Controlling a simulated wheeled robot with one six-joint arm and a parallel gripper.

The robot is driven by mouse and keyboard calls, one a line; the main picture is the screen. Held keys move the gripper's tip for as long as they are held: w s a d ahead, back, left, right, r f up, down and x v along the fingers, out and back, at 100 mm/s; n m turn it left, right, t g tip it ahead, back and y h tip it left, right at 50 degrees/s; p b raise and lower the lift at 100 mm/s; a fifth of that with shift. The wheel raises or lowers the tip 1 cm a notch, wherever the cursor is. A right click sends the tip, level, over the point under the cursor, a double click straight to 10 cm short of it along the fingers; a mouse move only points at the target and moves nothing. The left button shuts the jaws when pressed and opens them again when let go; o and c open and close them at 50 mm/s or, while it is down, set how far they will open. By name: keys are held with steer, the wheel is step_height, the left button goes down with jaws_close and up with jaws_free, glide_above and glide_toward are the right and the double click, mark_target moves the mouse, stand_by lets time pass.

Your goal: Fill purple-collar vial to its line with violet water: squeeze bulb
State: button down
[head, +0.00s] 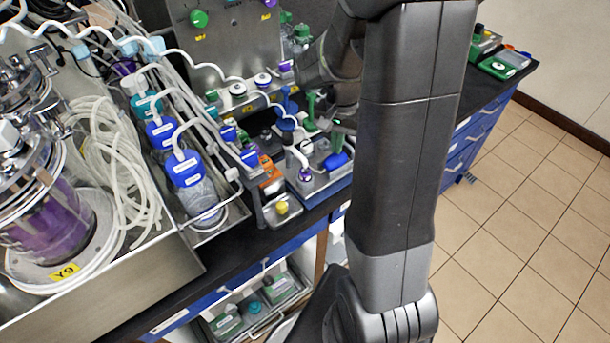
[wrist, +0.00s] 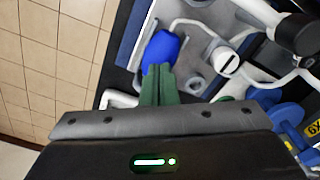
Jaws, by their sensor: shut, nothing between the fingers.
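The blue squeeze bulb (head: 336,161) lies in a grey tray at the bench's front edge; it also shows in the wrist view (wrist: 161,48). My gripper (head: 338,142) is above it, with its green fingers (wrist: 159,72) closed together. The fingertips overlap the bulb's edge in the wrist view; I cannot tell whether they touch it. Nothing is between them. A small vial with a purple collar (head: 305,174) stands left of the bulb in the head view. Its fill line and water level are too small to tell. A glass vessel at the left holds violet liquid (head: 52,222).
Blue-capped bottles (head: 186,172) with tubing stand in a metal tray left of the bulb. A white-topped round part (wrist: 228,62) and white tubing are close beside my fingers. A yellow-topped piece (head: 282,208) is near the bench edge. The tiled floor (head: 520,230) at right is clear.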

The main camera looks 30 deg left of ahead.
steer(key=shift+f+b, duration=0.55)
steer(key=shift+f, duration=0.2)
steer(key=shift+f+b, duration=0.45)
steer(key=shift+f, duration=0.2)
stand_by(1.0)
steer(key=shift+r+p, duration=1.1)
steer(key=shift+r, duration=0.35)
step_height(320, 180, up, 5)
steer(key=p, duration=0.4)
steer(key=shift+f, duration=0.1)
steer(key=shift+f+b, duration=2.55)
steer(key=shift+f, duration=0.6)
